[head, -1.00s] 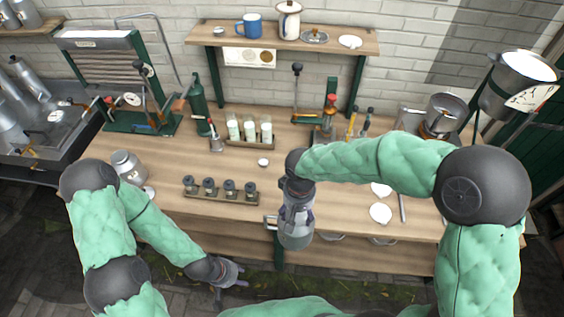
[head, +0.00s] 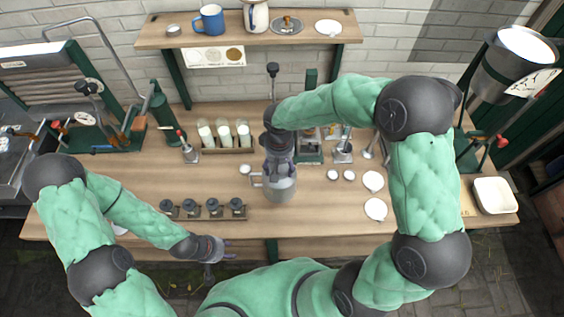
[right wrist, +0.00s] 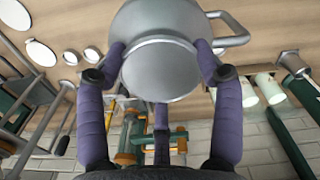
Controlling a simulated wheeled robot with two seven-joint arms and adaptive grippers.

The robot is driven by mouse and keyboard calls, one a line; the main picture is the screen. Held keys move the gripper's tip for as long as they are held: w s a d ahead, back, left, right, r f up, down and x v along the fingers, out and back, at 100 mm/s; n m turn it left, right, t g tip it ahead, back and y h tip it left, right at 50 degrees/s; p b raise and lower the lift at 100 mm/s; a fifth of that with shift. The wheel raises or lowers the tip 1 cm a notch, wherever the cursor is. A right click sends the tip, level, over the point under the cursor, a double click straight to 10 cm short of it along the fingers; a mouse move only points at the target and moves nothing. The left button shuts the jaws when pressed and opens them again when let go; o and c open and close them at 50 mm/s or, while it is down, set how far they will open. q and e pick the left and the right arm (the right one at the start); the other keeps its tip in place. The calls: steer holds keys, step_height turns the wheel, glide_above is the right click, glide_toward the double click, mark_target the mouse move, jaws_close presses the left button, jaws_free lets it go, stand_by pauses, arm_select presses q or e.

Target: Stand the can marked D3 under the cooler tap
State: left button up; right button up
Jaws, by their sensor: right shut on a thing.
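My right gripper (head: 278,160) is shut on a grey metal can (head: 279,188) with a side handle, upright near the middle of the bench's front. In the right wrist view the can (right wrist: 160,70) sits between the purple fingers. No marking shows on it, so I cannot tell whether it is D3. I cannot tell if its base touches the bench. The ribbed cooler (head: 32,85) stands at the far left above a metal sink; its tap is not clear to me. My left gripper (head: 222,250) looks open and empty, low in front of the bench.
A rack of several small dark-topped jars (head: 212,208) lies left of the can. A rack of milk bottles (head: 225,133) stands behind it. White lids (head: 375,209) lie to the right. A stand with red levers (head: 70,124) is at the back left. The bench (head: 130,180) is bare at left centre.

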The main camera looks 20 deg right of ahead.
steer(key=w+d+f, duration=0.3)
steer(key=w+f, duration=0.3)
steer(key=f, duration=0.4)
steer(key=shift+w+d, duration=0.25)
steer(key=shift+d, duration=0.15)
steer(key=shift+f, duration=0.1)
steer(key=o, duration=1.3)
steer(key=shift+s+f, duration=0.1)
steer(key=shift+c, duration=0.2)
steer(key=o, duration=0.4)
steer(key=shift+o, duration=0.2)
